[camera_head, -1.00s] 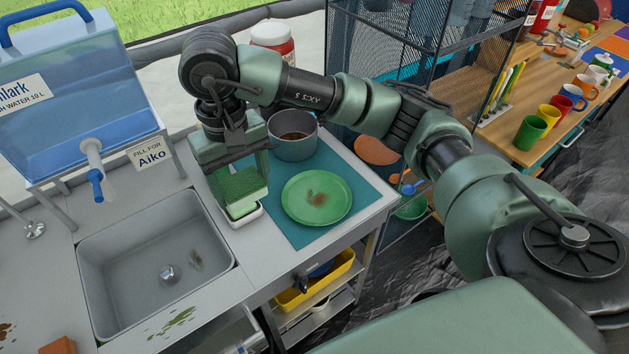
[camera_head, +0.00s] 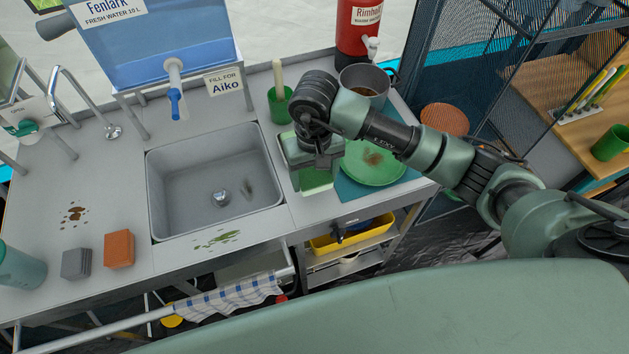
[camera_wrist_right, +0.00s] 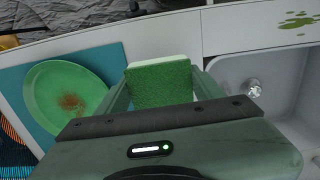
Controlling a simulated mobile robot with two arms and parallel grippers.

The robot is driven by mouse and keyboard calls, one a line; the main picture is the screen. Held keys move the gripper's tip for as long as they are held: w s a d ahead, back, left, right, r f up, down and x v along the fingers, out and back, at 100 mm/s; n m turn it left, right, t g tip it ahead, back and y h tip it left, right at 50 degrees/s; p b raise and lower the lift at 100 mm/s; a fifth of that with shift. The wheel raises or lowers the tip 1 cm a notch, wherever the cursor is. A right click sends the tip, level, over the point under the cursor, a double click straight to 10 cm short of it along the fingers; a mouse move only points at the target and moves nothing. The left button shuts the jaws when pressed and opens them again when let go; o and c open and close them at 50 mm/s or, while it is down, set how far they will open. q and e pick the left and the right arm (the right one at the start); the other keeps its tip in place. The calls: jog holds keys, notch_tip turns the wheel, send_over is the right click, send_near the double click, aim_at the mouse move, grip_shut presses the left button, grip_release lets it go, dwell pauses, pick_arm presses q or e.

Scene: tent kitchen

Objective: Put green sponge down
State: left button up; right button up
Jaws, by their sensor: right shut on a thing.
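The green sponge (camera_head: 317,182) is between the fingers of my right gripper (camera_head: 312,178), over the counter strip right of the sink. In the right wrist view the sponge (camera_wrist_right: 160,83) shows its rough green face and a pale edge, with the fingers of my right gripper (camera_wrist_right: 159,92) on both sides of it. I cannot tell whether its underside touches anything. The white dish seen earlier under the sponge is hidden now. My left gripper is not in view.
A green plate (camera_head: 380,168) lies on a teal mat (camera_head: 348,193) beside the gripper, with a metal pot (camera_head: 363,88) behind it. A green cup (camera_head: 280,107) stands behind the gripper. The sink (camera_head: 213,190) is to the left. Orange (camera_head: 119,250) and grey (camera_head: 76,264) blocks sit farther left.

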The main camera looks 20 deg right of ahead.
aim_at(315, 185)
notch_tip(315, 185, down, 4)
jog(key=shift+r+p, duration=0.1)
jog(key=shift+p, duration=0.3)
jog(key=shift+f+b, duration=0.2)
jog(key=shift+b, duration=0.1)
jog(key=o, duration=1.2)
jog(key=shift+r, duration=0.15)
